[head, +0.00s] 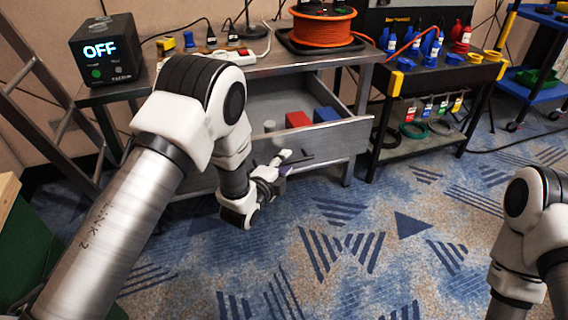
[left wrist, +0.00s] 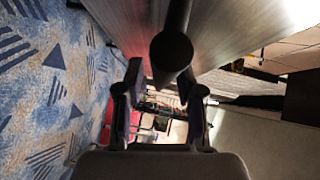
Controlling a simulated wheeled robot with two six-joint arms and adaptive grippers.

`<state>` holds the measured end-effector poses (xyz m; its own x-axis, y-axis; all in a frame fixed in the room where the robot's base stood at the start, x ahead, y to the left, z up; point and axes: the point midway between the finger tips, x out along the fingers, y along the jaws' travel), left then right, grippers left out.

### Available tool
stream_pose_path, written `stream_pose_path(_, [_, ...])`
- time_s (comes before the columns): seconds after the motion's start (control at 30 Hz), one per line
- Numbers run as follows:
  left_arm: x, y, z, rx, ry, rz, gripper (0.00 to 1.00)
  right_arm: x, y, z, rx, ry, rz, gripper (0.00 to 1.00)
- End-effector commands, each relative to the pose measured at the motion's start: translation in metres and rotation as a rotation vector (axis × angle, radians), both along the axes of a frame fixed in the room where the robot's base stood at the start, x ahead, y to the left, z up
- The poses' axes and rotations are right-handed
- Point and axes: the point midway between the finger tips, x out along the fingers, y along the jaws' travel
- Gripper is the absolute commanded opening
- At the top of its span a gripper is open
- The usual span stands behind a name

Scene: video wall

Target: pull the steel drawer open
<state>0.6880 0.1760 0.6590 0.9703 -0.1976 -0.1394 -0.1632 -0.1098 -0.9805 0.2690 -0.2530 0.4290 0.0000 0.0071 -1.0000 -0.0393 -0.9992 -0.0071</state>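The steel drawer (head: 341,137) hangs pulled out under the workbench, its inside showing from above. A red block (head: 298,119), a blue block (head: 325,114) and a small pale cylinder (head: 269,126) are in it. My left gripper (head: 296,160) is low at the drawer's front face, partly hidden by my own wrist. In the left wrist view a dark round-ended handle bar (left wrist: 172,52) lies at the fingers of my left gripper (left wrist: 161,84). The fingers stand apart, with a gap beside the bar; firm contact does not show. My right gripper is out of view.
The bench top (head: 275,60) carries a black box reading OFF (head: 105,50), a power strip and an orange cable reel (head: 322,25). A cart with bottles (head: 430,85) stands close on the right. A ladder (head: 50,95) leans at left. The carpet in front is clear.

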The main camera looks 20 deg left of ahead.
Motion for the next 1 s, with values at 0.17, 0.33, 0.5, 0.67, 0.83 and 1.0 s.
stream_pose_path(0.17, [-0.003, 0.001, 0.0, 0.0, 0.0, 0.0, 0.37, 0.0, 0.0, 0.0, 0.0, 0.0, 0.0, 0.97])
stream_pose_path(0.33, [-0.031, 0.007, 0.004, 0.0, 0.003, 0.001, 0.37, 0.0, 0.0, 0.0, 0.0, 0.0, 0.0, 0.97])
stream_pose_path(0.5, [-0.075, 0.016, 0.01, -0.001, 0.005, 0.002, 0.37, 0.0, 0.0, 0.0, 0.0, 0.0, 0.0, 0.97])
stream_pose_path(0.67, [-0.106, 0.022, 0.014, 0.0, 0.002, 0.001, 0.37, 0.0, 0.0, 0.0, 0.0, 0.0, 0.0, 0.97])
stream_pose_path(0.83, [-0.117, 0.024, 0.017, 0.0, 0.001, 0.001, 0.37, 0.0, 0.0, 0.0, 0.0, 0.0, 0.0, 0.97])
stream_pose_path(1.0, [-0.117, 0.024, 0.017, 0.0, 0.0, 0.0, 0.37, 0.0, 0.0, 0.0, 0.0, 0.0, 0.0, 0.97])
